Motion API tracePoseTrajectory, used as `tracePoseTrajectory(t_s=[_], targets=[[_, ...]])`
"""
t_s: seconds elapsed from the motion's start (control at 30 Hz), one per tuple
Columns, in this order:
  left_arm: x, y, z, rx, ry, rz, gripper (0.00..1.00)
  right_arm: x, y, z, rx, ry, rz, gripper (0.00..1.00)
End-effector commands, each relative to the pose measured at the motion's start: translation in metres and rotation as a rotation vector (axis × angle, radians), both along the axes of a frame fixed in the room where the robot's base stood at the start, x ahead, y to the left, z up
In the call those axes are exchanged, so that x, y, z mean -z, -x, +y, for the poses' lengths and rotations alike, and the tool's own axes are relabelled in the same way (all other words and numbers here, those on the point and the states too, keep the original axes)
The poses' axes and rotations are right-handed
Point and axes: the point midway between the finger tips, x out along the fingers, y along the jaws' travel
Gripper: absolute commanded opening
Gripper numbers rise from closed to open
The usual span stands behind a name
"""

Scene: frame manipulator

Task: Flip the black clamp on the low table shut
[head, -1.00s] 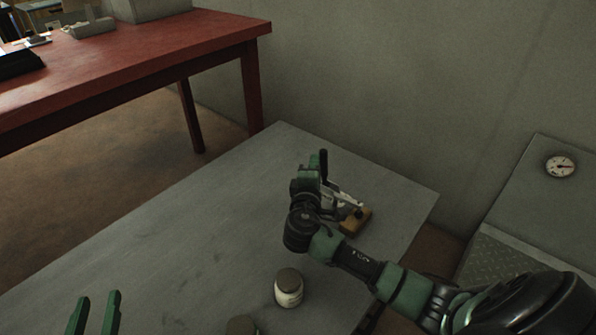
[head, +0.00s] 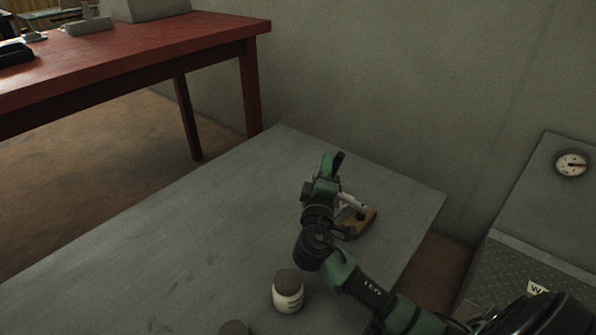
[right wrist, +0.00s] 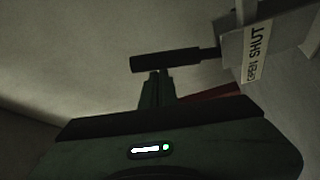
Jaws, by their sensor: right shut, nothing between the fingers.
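The clamp's wooden base (head: 364,216) and metal body (head: 350,200) show at the right end of the low table (head: 190,235), partly hidden by my right arm. Its black handle (head: 338,160) stands up at a tilt. In the right wrist view the black handle (right wrist: 170,61) lies across the picture, beside a plate labelled "OPEN SHUT" (right wrist: 255,53). My right gripper (head: 328,162) is shut and empty beside the handle. In the right wrist view its fingertips (right wrist: 156,76) are right at the handle; I cannot tell whether they touch. My left gripper is out of view.
A lidded jar (head: 288,292) stands on the low table near my right forearm, with another lid (head: 234,328) at the bottom edge. A wall rises behind the table. A grey unit with a dial (head: 572,164) stands right, a red table (head: 150,50) left. The low table's left part is clear.

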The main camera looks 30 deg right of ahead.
Motion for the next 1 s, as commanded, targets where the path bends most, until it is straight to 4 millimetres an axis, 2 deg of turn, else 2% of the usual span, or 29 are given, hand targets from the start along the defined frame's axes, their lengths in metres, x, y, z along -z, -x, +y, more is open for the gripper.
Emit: tracePoseTrajectory(t_s=[0.03,0.33,1.0], targets=[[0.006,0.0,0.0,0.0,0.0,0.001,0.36,0.004,0.001,0.0,0.001,-0.006,-0.012,0.0],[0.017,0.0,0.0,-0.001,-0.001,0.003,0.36,0.002,0.005,-0.002,0.0,-0.023,-0.063,0.0],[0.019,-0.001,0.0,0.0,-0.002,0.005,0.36,0.002,0.008,-0.004,0.006,-0.028,-0.074,0.0]])
